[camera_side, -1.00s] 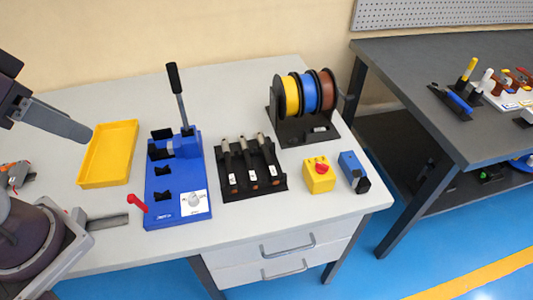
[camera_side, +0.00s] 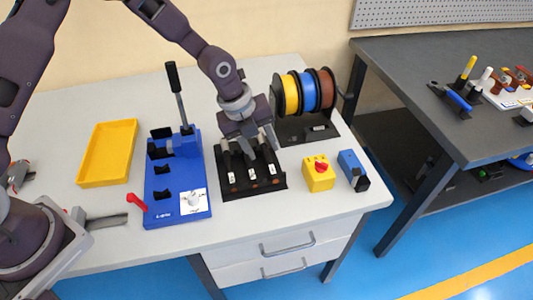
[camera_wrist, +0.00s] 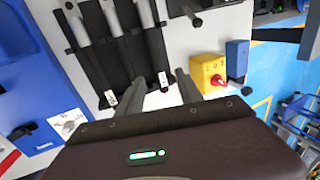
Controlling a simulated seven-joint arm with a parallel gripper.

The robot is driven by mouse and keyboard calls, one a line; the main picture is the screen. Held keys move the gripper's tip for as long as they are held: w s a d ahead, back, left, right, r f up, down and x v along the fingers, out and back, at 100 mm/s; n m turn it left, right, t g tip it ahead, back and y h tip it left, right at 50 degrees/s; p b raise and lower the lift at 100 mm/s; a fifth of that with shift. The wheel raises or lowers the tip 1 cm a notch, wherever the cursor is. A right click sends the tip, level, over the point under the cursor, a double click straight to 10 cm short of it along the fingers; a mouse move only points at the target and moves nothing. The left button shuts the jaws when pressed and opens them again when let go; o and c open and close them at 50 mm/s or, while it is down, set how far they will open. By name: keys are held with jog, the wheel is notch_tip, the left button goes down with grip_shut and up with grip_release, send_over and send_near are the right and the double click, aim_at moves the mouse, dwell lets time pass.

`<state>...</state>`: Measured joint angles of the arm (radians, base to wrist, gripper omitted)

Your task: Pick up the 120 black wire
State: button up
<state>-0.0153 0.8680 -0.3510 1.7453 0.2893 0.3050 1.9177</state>
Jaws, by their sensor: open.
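A black rack (camera_side: 262,189) in the middle of the table holds three dark rods with pale ends and white tags; the tag writing is too small to read, so I cannot tell which is the 120 black wire. My gripper (camera_side: 250,150) is over the back half of the rack, fingers pointing down, and hides the rods' far ends in the side view. In the wrist view, my open gripper (camera_wrist: 160,84) has its fingers apart near the tagged ends, with the rack (camera_wrist: 121,62) and its grey rods beyond. Nothing is seen held between the fingers.
The blue bender (camera_side: 179,190) with its upright lever stands close left of the rack. A yellow box with red knob (camera_side: 318,175) and a blue device (camera_side: 352,168) are to the right. A spool stand (camera_side: 305,95) is behind; a yellow tray (camera_side: 107,155) lies far left.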

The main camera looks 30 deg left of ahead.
aim_at(269, 161)
jog(key=x, duration=0.5)
jog(key=shift+w+a+f, duration=0.2)
jog(key=shift+w+f, duration=0.05)
jog(key=shift+f, duration=0.15)
jog(key=shift+c, duration=0.4)
grip_shut()
